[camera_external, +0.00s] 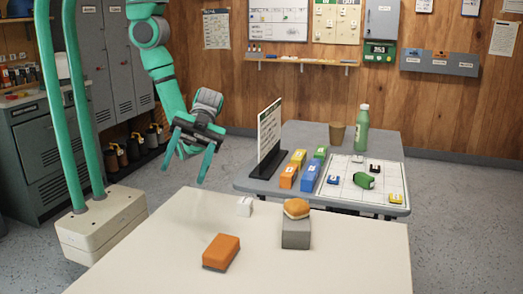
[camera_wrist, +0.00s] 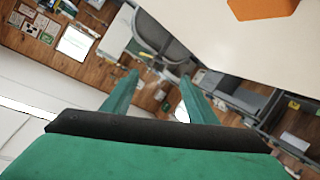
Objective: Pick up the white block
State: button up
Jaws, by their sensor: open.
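The small white block (camera_external: 244,206) sits on the near cream table (camera_external: 330,262), close to its far edge, left of a grey block. My gripper (camera_external: 185,172) is open and empty. In the external view it hangs in the air up and to the left of the white block, apart from it. In the wrist view the two green fingers of my gripper (camera_wrist: 158,82) are spread with nothing between them. I do not make out the white block in the wrist view.
An orange block (camera_external: 221,252) lies on the near table; it also shows in the wrist view (camera_wrist: 262,8). A bun (camera_external: 296,208) rests on the grey block (camera_external: 296,236). Behind, a grey table (camera_external: 300,136) holds a sign (camera_external: 268,135), coloured blocks, a cup and a green bottle (camera_external: 362,131).

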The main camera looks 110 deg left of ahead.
notch_tip(320, 180, down, 3)
jog(key=s+a+m+g+y, duration=0.1)
jog(key=m+g+y, duration=0.2)
jog(key=m+y, duration=0.4)
jog(key=y, duration=0.7)
send_over(245, 200)
notch_tip(245, 200, down, 6)
jog(key=shift+g, duration=0.4)
jog(key=f, duration=0.4)
jog(key=shift+s+a, duration=0.1)
jog(key=shift+s, duration=0.1)
jog(key=shift+w+f, duration=0.2)
jog(key=shift+f, duration=3.1)
jog(key=c, duration=1.2)
